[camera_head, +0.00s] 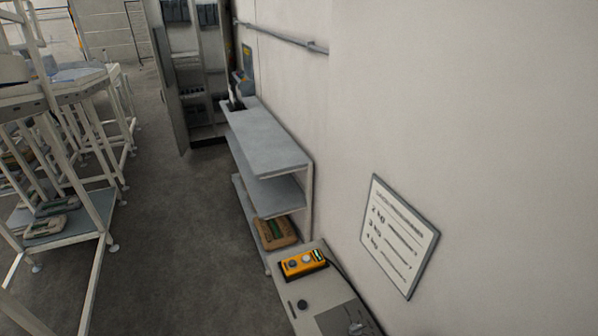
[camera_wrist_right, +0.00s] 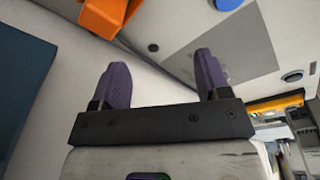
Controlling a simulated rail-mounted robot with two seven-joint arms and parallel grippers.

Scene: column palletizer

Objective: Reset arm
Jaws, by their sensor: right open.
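My right gripper (camera_wrist_right: 162,82) shows in the right wrist view, with two dark purple fingers set wide apart on a black bar. Nothing is between the fingers. Neither gripper shows in the head view, and my left gripper is in no view. The task line names no object.
A grey cabinet (camera_head: 322,300) with an orange control box (camera_head: 303,263) on top stands at the lower right, against the wall. A grey shelf (camera_head: 262,140) with a brown sack (camera_head: 275,232) low down stands beyond it. White frames (camera_head: 95,200) stand left. The floor (camera_head: 180,220) between is clear.

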